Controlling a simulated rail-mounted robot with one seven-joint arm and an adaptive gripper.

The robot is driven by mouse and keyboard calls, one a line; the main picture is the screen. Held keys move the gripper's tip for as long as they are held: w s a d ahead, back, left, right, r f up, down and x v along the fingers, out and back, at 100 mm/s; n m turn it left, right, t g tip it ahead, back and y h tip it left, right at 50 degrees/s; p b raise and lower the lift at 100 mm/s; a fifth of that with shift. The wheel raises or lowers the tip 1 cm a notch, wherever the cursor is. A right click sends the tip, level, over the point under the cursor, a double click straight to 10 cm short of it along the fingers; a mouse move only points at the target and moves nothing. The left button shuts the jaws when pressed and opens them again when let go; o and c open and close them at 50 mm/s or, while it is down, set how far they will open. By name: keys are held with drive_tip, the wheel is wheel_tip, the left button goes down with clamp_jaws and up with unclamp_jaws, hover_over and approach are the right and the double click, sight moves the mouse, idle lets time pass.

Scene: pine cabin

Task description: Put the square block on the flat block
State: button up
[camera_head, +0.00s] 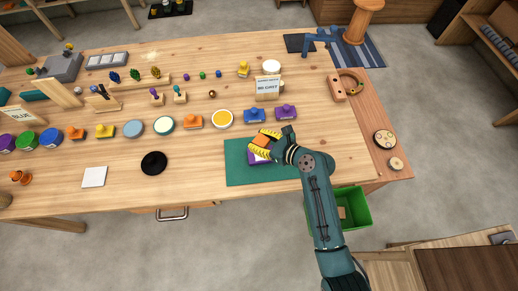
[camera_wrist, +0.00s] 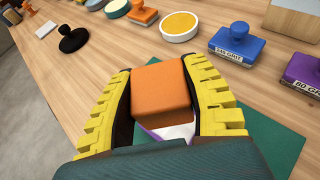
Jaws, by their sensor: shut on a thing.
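An orange square block (camera_wrist: 161,88) is between the yellow fingers of my gripper (camera_wrist: 158,72), which is shut on it. The block also shows in the head view (camera_head: 264,138), where my gripper (camera_head: 262,143) is over the green mat. A purple and white piece (camera_wrist: 178,133), possibly the flat block, is low under the orange block; in the head view its purple side (camera_head: 257,158) shows by the lower finger. Most of it is hidden. I cannot tell whether the orange block touches it.
The green mat (camera_head: 240,172) lies on the wooden bench. A black knobbed disc (camera_head: 153,162) and a white square (camera_head: 94,177) are to its left. Blue (camera_head: 255,115) and purple (camera_head: 286,112) handled sanding blocks stand behind the mat. A green bin (camera_head: 350,210) is below the bench edge.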

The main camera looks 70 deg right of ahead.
wheel_tip(320, 180, down, 6)
drive_tip(key=shift+f+b, duration=0.1)
drive_tip(key=shift+b, duration=0.85)
drive_tip(key=shift+f, duration=0.15)
drive_tip(key=o, duration=1)
drive_tip(key=shift+o, duration=0.2)
drive_tip(key=shift+r, duration=0.25)
drive_tip(key=p+v, duration=0.3)
drive_tip(key=v, duration=0.9)
drive_tip(key=shift+f, duration=0.2)
